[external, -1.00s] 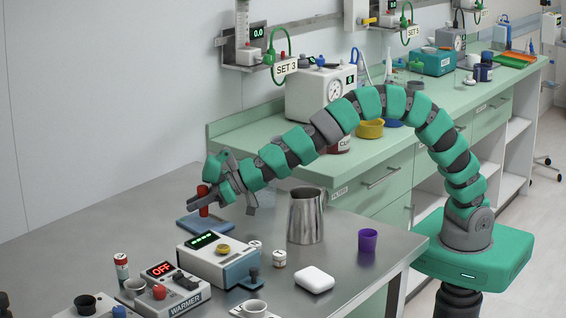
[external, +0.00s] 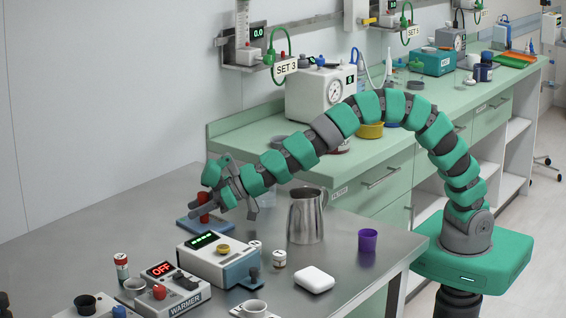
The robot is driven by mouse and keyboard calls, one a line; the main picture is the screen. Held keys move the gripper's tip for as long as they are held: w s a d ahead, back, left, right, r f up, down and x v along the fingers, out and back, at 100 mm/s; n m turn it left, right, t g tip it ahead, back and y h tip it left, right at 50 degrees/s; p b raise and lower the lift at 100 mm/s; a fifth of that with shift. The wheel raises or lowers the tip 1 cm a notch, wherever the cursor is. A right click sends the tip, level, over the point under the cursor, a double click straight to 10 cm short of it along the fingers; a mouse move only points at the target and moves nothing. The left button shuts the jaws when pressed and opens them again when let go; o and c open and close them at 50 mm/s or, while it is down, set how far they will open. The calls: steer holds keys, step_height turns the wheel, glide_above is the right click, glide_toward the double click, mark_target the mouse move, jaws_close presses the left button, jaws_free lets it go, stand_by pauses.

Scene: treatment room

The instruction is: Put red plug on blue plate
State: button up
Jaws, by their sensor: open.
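The red plug (external: 204,208) is a small red cylinder at the end of my arm, upright over the blue plate. The blue plate (external: 188,226) is a flat blue slab on the steel table, behind the white device with the green display. My gripper (external: 203,209) is open, its grey fingers around the red plug. The plug's lower end appears to be at the plate's surface; contact with the fingers cannot be made out. Part of the plate is hidden by the plug and my gripper.
The white box with the green display (external: 217,257) stands just in front of the plate. A steel jug (external: 307,216), a purple cup (external: 367,240) and a white case (external: 314,280) stand to the right. The warmer (external: 172,290) is at the front. The table's back left is clear.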

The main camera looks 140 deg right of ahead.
steer(key=p+v, duration=0.2)
steer(key=v, duration=0.9)
steer(key=shift+s+a, duration=0.25)
steer(key=shift+a, duration=0.05)
steer(key=shift+r, duration=0.2)
